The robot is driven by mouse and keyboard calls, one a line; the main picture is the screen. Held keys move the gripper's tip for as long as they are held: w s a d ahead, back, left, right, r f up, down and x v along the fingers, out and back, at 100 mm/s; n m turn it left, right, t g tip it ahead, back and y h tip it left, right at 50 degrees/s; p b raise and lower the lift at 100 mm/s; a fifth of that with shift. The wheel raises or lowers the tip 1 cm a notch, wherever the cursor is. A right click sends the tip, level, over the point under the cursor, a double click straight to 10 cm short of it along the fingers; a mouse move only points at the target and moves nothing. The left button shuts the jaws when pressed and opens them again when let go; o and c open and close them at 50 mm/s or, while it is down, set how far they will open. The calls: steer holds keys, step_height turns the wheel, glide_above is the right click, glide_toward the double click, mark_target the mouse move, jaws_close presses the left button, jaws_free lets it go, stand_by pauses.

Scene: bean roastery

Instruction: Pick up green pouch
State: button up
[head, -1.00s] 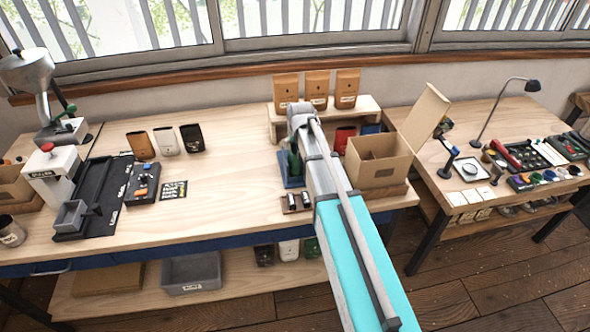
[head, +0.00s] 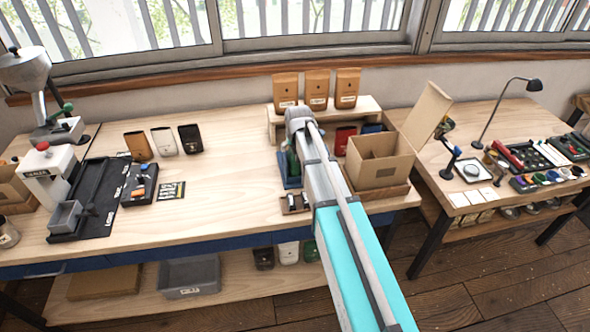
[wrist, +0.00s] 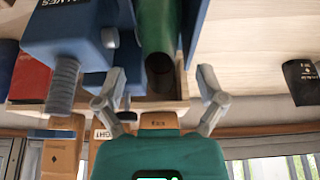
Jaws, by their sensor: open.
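The green pouch (wrist: 158,40) shows in the wrist view as a green upright body with a dark open mouth, close beside a blue valve machine. In the head view only a sliver of the green pouch (head: 292,161) shows, at the machine (head: 289,182); my arm hides the rest. My gripper (wrist: 160,76) is open and empty, with one finger on each side of the pouch's mouth in the wrist picture. I cannot tell how far the fingertips are from the pouch. In the head view the fingers are hidden.
Kraft bags (head: 317,88) stand on a low wooden riser (head: 364,105) behind. A red pouch (head: 344,139) and an open cardboard box (head: 376,163) are to the right. A black pouch (head: 190,138) stands left, with clear tabletop (head: 235,170) between.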

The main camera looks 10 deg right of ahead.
steer(key=shift+b+x, duration=0.85)
steer(key=shift+x, duration=0.4)
steer(key=c, duration=1)
steer(key=shift+r, duration=0.25)
step_height(320, 180, up, 18)
steer(key=p, duration=1.8)
steer(key=shift+f, duration=0.2)
steer(key=shift+s, duration=0.1)
